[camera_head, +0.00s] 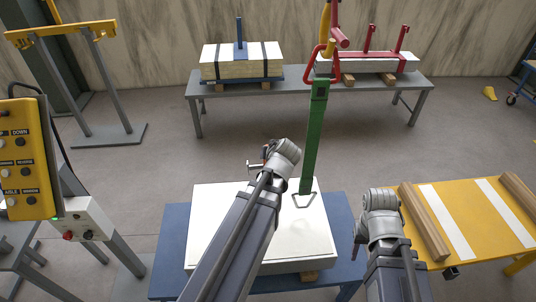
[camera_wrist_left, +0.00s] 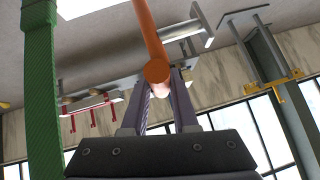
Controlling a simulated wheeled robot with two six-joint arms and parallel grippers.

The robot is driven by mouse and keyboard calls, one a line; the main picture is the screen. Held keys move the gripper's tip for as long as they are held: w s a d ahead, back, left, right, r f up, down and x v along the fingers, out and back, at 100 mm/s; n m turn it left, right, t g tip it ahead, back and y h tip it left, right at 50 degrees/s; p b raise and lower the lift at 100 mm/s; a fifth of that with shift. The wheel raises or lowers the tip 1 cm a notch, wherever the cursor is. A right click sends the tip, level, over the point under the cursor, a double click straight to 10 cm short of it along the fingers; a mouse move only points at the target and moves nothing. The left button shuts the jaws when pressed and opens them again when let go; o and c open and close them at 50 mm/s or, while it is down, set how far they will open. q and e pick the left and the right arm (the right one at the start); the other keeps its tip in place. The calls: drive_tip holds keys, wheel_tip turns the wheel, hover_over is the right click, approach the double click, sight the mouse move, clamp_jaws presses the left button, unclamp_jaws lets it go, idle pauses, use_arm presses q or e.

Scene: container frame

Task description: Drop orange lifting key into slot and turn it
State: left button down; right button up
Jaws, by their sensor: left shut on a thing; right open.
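The orange lifting key (camera_wrist_left: 155,45) shows as an orange rod between the two fingers of my left gripper (camera_wrist_left: 161,90) in the left wrist view. That gripper is shut on it. In the head view, my left gripper (camera_head: 256,165) is small and partly hidden by its wrist, above the white block (camera_head: 213,225); only a small orange-red bit of the key shows there. I cannot make out a slot in the block's top. My right gripper (camera_head: 358,243) is open, beside the block's right side, partly hidden by its own wrist.
A green strap (camera_head: 314,140) hangs from a red hook (camera_head: 334,60) to a metal ring (camera_head: 304,200) on the block. The block lies on a blue table (camera_head: 172,245). A yellow table (camera_head: 455,225) stands right, a yellow control panel (camera_head: 24,158) left, a grey bench (camera_head: 300,88) behind.

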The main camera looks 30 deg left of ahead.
use_arm(q)
drive_tip(key=shift+s+d+f+b, duration=0.15)
drive_tip(key=shift+s+f+b, duration=0.15)
drive_tip(key=shift+f+b, duration=0.4)
drive_tip(key=w+a+f+n+g+b, duration=0.1)
drive_tip(key=a+n+g, duration=0.5)
drive_tip(key=n+g, duration=0.7)
drive_tip(key=shift+w+f+n+y+b, duration=0.3)
drive_tip(key=shift+f+n, duration=0.15)
drive_tip(key=shift+n, duration=2.05)
drive_tip(key=shift+s+a, duration=0.1)
drive_tip(key=shift+r, duration=0.1)
